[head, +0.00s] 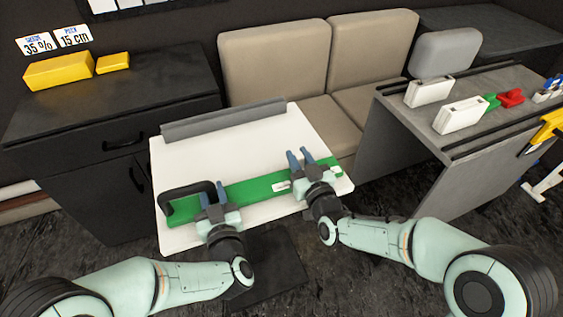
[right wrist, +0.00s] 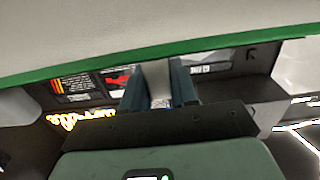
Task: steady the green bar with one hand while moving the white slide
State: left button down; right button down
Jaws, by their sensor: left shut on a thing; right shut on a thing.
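The green bar (head: 250,189) lies across the lower part of a white board (head: 205,155). A black arched handle (head: 180,197) stands at its left end. My left gripper (head: 212,195) is at this end, its fingers on either side of the handle's right part, shut on it. The white slide (head: 281,187) sits on the bar toward the right, partly hidden by my right gripper (head: 300,160), which is shut on it. In the right wrist view a pale piece (right wrist: 157,80) shows between the fingers, below the bar's green edge (right wrist: 220,48).
A grey strip (head: 225,118) lies along the board's back edge. A black cabinet with yellow blocks (head: 58,71) stands left. A beige seat (head: 275,60) is behind. A grey table (head: 400,125) with white blocks (head: 429,92) and red and green pieces stands right.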

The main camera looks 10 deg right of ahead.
pick_arm(q)
jog(key=shift+a+r, duration=0.1)
jog(key=shift+a, duration=0.1)
pick_arm(e)
jog(key=d, duration=0.2)
jog(key=w+d, duration=0.1)
jog(key=d, duration=0.4)
jog(key=shift+w, duration=0.35)
jog(key=c, duration=1)
grip_release()
jog(key=shift+o, duration=0.2)
jog(key=shift+a, duration=0.1)
pick_arm(q)
jog(key=shift+d, duration=0.1)
pick_arm(e)
jog(key=shift+s, duration=0.2)
jog(key=v, duration=1.1)
jog(key=shift+s, duration=0.35)
